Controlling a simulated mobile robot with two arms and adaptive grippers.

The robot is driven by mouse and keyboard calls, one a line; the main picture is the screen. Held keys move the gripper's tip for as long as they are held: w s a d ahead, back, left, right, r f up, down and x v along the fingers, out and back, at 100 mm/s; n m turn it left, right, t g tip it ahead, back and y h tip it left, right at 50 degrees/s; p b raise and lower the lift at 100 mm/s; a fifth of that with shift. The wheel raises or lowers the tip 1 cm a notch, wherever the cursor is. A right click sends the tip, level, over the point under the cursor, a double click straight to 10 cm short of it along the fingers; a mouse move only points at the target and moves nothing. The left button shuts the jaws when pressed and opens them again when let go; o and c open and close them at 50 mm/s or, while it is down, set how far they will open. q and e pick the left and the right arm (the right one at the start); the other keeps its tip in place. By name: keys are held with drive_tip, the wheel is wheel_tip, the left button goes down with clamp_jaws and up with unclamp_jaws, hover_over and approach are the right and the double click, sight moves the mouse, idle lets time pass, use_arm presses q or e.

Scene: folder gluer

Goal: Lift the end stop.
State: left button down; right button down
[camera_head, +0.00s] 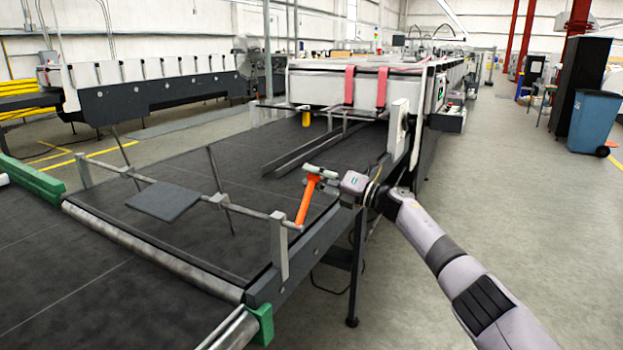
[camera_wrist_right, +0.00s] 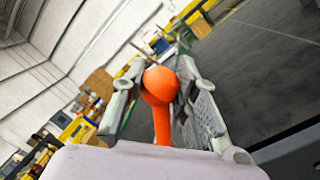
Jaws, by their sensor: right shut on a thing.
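The end stop is a grey bar (camera_head: 247,211) across the dark conveyor belt, with a flat dark plate (camera_head: 163,201) and two thin slanted rods on it. The plate hangs low over the belt; I cannot tell whether it touches. An orange handle (camera_head: 305,203) rises from the bar's near right end, tilted slightly right at its top. My right gripper (camera_head: 319,174) is shut on the handle's top. In the right wrist view the orange knob (camera_wrist_right: 160,86) sits between the fingers of my right gripper (camera_wrist_right: 160,75). My left gripper does not show.
Upright metal brackets (camera_head: 279,246) carry the bar at the belt's edges. Green blocks (camera_head: 262,324) and a roller (camera_head: 150,251) lie nearer. The long machine (camera_head: 330,87) with red straps stands behind. Open floor lies right, with a blue bin (camera_head: 594,122) farther off.

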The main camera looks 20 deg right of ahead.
drive_tip(key=shift+d+f, duration=0.15)
idle(0.3)
drive_tip(key=c, duration=1.2)
unclamp_jaws()
drive_tip(key=shift+w, duration=0.1)
drive_tip(key=v, duration=1.2)
